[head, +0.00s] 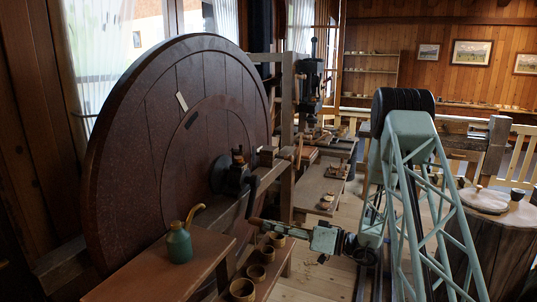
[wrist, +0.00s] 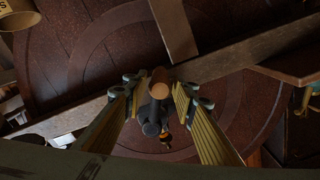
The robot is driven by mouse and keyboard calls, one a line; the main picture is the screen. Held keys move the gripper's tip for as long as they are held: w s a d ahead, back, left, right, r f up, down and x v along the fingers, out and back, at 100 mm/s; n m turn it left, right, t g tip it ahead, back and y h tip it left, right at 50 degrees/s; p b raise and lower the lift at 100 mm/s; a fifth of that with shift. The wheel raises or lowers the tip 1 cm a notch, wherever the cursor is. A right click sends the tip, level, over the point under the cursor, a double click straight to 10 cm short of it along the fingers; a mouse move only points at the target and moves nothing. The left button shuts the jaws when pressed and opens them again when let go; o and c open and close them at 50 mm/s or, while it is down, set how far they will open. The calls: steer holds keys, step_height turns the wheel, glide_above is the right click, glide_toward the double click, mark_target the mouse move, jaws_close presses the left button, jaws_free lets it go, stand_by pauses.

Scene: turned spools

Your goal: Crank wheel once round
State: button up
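The large dark brown wooden wheel (head: 135,140) stands upright at the left in the head view. It fills the background of the wrist view (wrist: 110,45). A dark hub and crank (head: 232,176) stick out from its middle. In the wrist view, the brown round end of the crank handle (wrist: 160,82) lies between my two fingertips. My gripper (head: 255,221) reaches leftward to the crank's lower end, with yellow ridged fingers (wrist: 160,95) on either side of the handle. Whether the fingers touch the handle cannot be told.
A green oil can (head: 179,245) stands on a brown bench (head: 150,280) in front of the wheel. Several wooden cups (head: 243,290) stand on a lower shelf below my gripper. A wooden beam (wrist: 250,55) crosses close to the wheel. A stump table (head: 510,215) is at the right.

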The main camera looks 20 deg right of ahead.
mark_target(261, 223)
steer(key=shift+x, duration=1.55)
steer(key=shift+s+a+r+m, duration=1.1)
steer(key=shift+s+r+m, duration=0.2)
steer(key=shift+m, duration=0.3)
steer(key=s+a+r+m+p, duration=0.2)
steer(key=s+r+m, duration=0.1)
steer(key=r+m, duration=0.3)
step_height(261, 223, up, 2)
steer(key=shift+a+r+m+p, duration=0.25)
steer(key=shift+a+m+p, duration=0.05)
steer(key=shift+m+p, duration=0.1)
steer(key=r+m+p, duration=0.1)
steer(key=r+p, duration=0.1)
steer(key=p, duration=0.4)
steer(key=shift+m, duration=0.4)
